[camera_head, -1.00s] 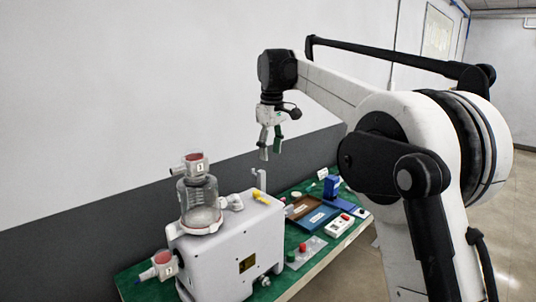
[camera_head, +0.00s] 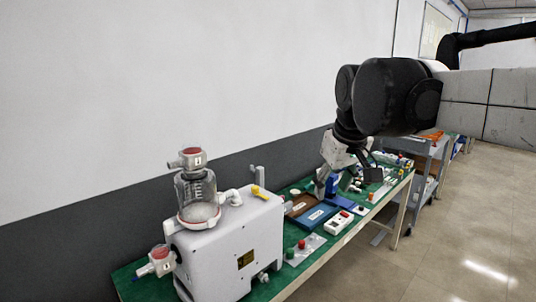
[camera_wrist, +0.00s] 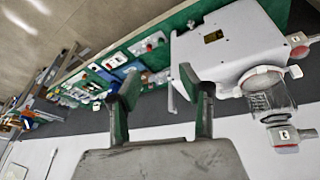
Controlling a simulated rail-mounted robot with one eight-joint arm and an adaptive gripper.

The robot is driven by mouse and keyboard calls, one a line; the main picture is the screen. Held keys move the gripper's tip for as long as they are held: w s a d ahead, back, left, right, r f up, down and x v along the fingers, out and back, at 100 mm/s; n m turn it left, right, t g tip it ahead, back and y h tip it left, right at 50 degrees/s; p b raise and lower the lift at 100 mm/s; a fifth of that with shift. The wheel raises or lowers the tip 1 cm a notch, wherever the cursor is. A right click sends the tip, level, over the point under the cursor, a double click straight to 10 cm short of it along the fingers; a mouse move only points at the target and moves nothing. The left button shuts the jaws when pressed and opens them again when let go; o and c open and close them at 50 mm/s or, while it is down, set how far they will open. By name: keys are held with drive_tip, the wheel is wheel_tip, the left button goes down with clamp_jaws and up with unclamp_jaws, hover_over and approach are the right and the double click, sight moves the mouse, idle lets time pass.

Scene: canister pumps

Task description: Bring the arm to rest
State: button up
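My gripper (camera_head: 334,188) hangs from my arm on the right side of the head view, above the far part of the green bench. In the wrist view my gripper (camera_wrist: 162,95) shows two green-padded fingers spread apart with nothing between them. The white pump unit (camera_head: 235,245) stands on the near end of the bench, left of my gripper and apart from it. Its clear canister (camera_head: 198,197) with a red-topped fitting sits on it. The pump unit also shows in the wrist view (camera_wrist: 225,45), at the upper right.
The green bench (camera_head: 135,285) carries a brown tray (camera_head: 305,210), a blue tray (camera_head: 317,218), a white box with a red button (camera_head: 338,222) and red and green buttons on a plate. A grey cart (camera_head: 428,165) stands beyond it. The floor (camera_head: 440,250) at right is clear.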

drive_tip(key=s+d+f+m+t, duration=0.1)
drive_tip(key=s+d+f+m, duration=0.1)
drive_tip(key=s+f, duration=0.6)
drive_tip(key=s+d+f+m+t+b, duration=0.1)
drive_tip(key=s+d+f+m, duration=0.1)
drive_tip(key=s+f, duration=0.6)
drive_tip(key=s+d, duration=0.1)
drive_tip(key=s, duration=0.2)
drive_tip(key=shift+s+d+f+t, duration=0.3)
drive_tip(key=shift+d+f, duration=0.05)
drive_tip(key=shift+d, duration=0.05)
